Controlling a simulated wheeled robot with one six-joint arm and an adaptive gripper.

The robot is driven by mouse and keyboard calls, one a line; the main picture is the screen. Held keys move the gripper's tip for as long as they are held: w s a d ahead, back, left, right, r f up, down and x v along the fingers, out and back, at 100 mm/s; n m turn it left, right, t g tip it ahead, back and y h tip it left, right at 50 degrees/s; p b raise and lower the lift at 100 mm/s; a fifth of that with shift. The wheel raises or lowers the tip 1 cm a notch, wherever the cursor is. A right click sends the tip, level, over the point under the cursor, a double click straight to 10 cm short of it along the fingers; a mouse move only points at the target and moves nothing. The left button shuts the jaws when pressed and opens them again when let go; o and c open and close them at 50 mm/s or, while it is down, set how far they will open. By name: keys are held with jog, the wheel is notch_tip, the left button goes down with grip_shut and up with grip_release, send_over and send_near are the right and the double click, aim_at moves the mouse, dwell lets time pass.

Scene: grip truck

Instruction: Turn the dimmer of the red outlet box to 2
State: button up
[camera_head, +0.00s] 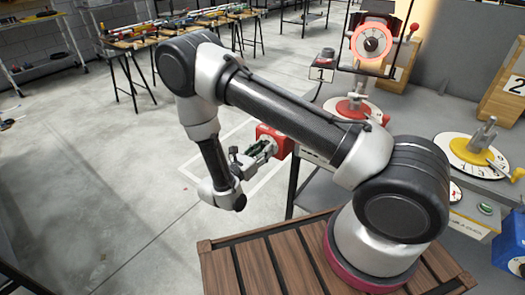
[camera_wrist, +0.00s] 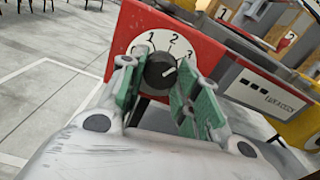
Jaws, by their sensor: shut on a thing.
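The red outlet box (camera_head: 281,143) hangs at the left edge of the grey workbench; in the wrist view its red face (camera_wrist: 205,58) fills the upper middle. Its white dial (camera_wrist: 148,41) bears the numbers 1, 2 and 3. The black dimmer knob (camera_wrist: 160,72) sits in the dial. A pale mark on the knob seems to point to the right, towards the 3 side, but is small. My gripper (camera_head: 262,152) is at the box's front. Its green finger pads (camera_wrist: 160,88) are shut on the knob, one on each side.
The bench holds a red round dial (camera_head: 358,109), a yellow round dial (camera_head: 470,155) and a lit red ring (camera_head: 371,41). A blue box (camera_head: 510,250) hangs at the bench's right. The floor left of my arm is clear.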

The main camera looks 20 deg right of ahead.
jog(key=n, duration=0.6)
dwell(0.3)
jog(key=shift+n, duration=0.3)
jog(key=o, duration=1)
jog(key=v, duration=1.2)
